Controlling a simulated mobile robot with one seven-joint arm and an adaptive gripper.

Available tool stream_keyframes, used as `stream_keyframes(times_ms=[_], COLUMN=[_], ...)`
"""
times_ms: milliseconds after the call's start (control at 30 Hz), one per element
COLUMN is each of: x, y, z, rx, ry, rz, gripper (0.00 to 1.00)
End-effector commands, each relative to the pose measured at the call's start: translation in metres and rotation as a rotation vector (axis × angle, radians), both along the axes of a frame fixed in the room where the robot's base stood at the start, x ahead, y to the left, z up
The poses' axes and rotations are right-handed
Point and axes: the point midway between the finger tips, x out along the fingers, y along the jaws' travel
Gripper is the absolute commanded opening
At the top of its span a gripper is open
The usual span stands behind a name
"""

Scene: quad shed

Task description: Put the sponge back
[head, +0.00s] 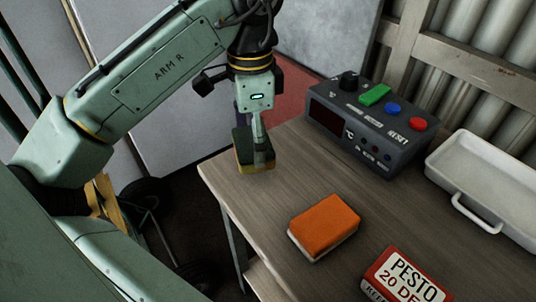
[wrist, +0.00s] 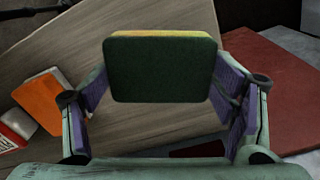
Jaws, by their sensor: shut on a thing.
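A sponge (head: 241,145) with a dark green face and a yellow side is at the table's far left corner in the head view. My gripper (head: 262,152) points down and is shut on this sponge. In the wrist view the sponge (wrist: 160,70) shows its dark green face between the two fingers of my gripper (wrist: 162,103), with a thin yellow edge on top. I cannot tell whether its underside touches the wooden table (head: 285,180).
An orange block (head: 325,223) with a white base lies on the table. A red and white pesto box (head: 403,277) stands at the front. A dark control box (head: 370,125) with colored buttons and a white tray (head: 470,175) are at the right.

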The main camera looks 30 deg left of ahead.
Motion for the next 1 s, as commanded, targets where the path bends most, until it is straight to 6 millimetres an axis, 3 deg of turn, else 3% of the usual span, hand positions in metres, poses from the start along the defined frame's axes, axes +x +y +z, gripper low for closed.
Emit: stream_keyframes(times_ms=[200,500,867,900,1000], x=[0.004,0.004,0.005,0.005,0.005], y=[-0.026,-0.028,-0.028,-0.028,-0.027], z=[-0.002,-0.035,-0.040,-0.041,-0.040], rx=[0.003,-0.001,-0.001,-0.001,0.000], ry=[0.002,0.001,-0.001,-0.001,-0.001], rz=[0.000,0.004,0.001,0.002,0.002], gripper=[0.37,0.37,0.37,0.78,0.85])
